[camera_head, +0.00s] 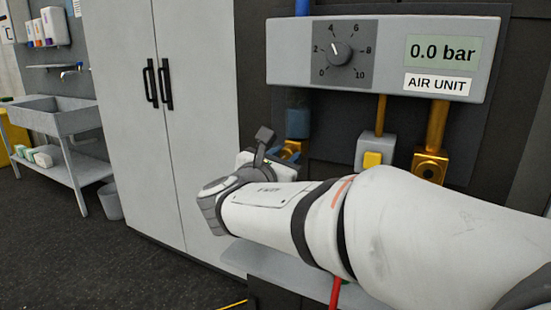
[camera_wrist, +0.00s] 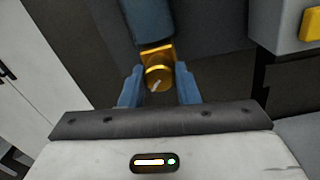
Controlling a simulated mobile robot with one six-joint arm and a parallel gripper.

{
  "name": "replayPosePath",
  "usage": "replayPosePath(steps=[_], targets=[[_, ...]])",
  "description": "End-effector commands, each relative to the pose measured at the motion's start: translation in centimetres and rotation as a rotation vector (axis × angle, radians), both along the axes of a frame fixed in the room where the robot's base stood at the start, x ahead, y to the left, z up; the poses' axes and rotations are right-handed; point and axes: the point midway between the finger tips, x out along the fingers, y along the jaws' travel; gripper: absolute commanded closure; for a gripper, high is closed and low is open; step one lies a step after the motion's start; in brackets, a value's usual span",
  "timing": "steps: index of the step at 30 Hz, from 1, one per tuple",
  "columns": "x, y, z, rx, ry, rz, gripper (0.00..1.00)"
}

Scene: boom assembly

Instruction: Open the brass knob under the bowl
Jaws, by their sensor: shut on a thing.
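The brass knob (camera_wrist: 159,78) is round with a pale line on its face, and it sits under the blue bowl (camera_wrist: 150,22) in the wrist view. My gripper (camera_wrist: 158,84) has its two blue fingers on either side of the knob and is shut on it. In the head view the blue bowl (camera_head: 298,122) hangs below the left part of the air unit. The brass fitting (camera_head: 292,148) under it shows only in part behind my gripper and wrist.
The air unit panel (camera_head: 375,55) reads 0.0 bar and carries a dial (camera_head: 341,52). A yellow button (camera_head: 372,160) on a grey box and a brass port (camera_head: 430,165) are right of the bowl. A grey cabinet (camera_head: 190,100) stands left. A sink bench (camera_head: 60,120) is further left.

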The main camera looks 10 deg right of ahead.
Motion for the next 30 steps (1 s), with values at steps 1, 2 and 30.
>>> replayPosePath(steps=[1,2,30], targets=[[-0.02,-0.01,-0.28,0.012,-0.008,0.000,0.94],[-0.01,-0.02,-0.32,0.022,-0.016,0.000,0.94],[0.04,0.06,-0.77,0.683,-0.497,0.000,0.94]])
